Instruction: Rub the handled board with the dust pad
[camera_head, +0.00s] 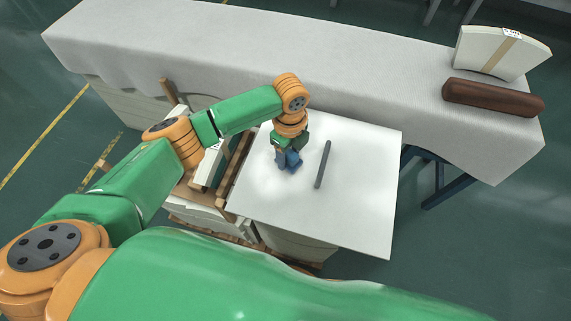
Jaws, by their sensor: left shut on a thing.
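The handled board is a flat white square board (365,205) with a dark grey bar handle (323,165) standing out near its middle. My left arm reaches over it from the left. My left gripper (287,155) points down, shut on a small blue pad, the dust pad (291,161), over the board's upper left part, left of the handle. The gripper hides much of the pad. I cannot tell whether the pad touches the board. My right gripper is not in view.
A long table with a pale grey cloth (230,45) runs behind the board. A dark brown roll (493,97) and a curved cream block (501,53) lie at its right end. Wooden crating with white slabs (207,168) stands left of the board. The board's right side is clear.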

